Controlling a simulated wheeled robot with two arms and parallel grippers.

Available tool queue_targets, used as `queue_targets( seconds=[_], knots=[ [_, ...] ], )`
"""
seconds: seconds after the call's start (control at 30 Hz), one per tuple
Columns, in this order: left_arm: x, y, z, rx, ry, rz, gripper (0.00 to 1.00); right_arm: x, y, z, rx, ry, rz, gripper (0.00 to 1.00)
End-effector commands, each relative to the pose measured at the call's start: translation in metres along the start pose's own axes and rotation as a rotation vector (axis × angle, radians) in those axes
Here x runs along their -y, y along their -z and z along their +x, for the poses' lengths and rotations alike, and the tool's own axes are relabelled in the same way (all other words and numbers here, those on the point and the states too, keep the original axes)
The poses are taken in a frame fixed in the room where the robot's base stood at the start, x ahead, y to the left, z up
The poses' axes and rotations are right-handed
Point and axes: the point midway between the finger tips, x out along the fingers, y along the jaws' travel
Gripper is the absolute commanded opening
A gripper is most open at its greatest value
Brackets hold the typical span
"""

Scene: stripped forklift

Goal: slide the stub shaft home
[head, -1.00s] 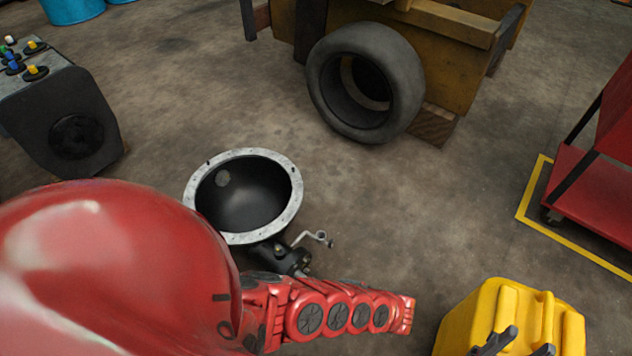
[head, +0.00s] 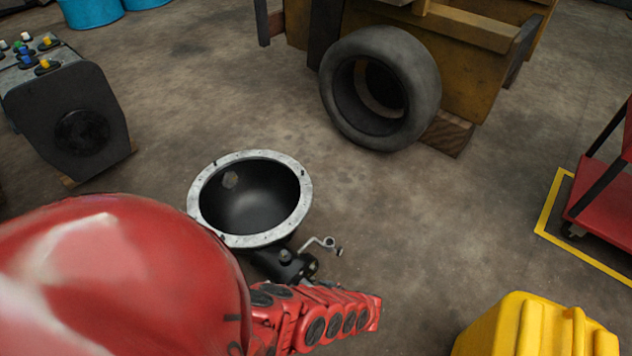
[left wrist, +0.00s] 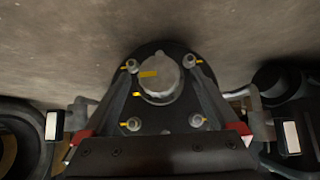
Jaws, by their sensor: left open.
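My left gripper (left wrist: 171,131) is open in the left wrist view, its fingers wide apart at the left and right with pale pads. Between and beyond them is a dark plate with several yellow-marked bolts around a round grey metal end (left wrist: 160,82), perhaps the stub shaft. I see no grip on it, and contact cannot be told. In the head view a dark bowl-shaped housing (head: 295,170) with a pale metal rim lies on the floor, with a small crank (head: 325,243) beside it. My red left arm covers the lower left. My right gripper is not in view.
A tyre (head: 420,85) stands against the yellow forklift body (head: 480,80) at the back. A dark control unit (head: 85,115) is at left, a yellow case (head: 540,325) at lower right and a red cart (head: 605,195) at right.

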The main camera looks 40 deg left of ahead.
Motion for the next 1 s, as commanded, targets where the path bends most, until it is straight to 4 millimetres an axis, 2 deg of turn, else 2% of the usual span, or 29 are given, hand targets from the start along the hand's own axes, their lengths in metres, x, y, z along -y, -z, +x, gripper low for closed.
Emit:
queue_targets(
  seconds=[0.13, 0.67, 1.0],
  knots=[
    [0.0002, 0.0003, -0.0003, -0.001, 0.0, 0.0, 0.95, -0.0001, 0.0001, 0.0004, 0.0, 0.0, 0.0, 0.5],
    [0.0002, 0.0004, -0.0004, -0.001, 0.0, 0.0, 0.0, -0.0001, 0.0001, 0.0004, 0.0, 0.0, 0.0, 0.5],
    [-0.0002, 0.0053, 0.0043, -0.002, 0.001, 0.0, 0.0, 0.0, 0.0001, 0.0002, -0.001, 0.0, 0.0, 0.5]
  ],
)
